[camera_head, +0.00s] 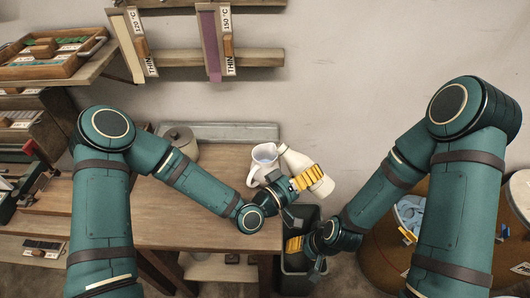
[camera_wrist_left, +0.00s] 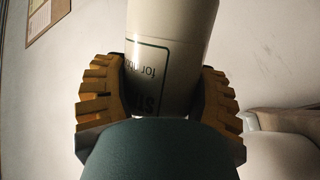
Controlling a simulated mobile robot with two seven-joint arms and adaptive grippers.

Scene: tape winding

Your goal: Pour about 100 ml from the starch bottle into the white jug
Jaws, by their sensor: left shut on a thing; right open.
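The white starch bottle (camera_head: 295,160) is held tilted over the right end of the table, its narrow top pointing up and left toward the jug. My left gripper (camera_head: 307,178) is shut around its lower body. In the left wrist view the bottle (camera_wrist_left: 170,45) sits between the yellow fingers (camera_wrist_left: 165,95), with part of a dark-lettered label showing. The white jug (camera_head: 264,156) stands upright on the table just left of the bottle's top; I cannot tell whether they touch or what is inside. My right gripper (camera_head: 296,246) is open and empty, lower down by the bin.
A dark bin (camera_head: 296,264) stands at the table's right end. A grey roll (camera_head: 182,142) is at the back left of the wooden table (camera_head: 170,218). Wall rails hold hanging strips (camera_head: 208,45). The table's left middle is clear.

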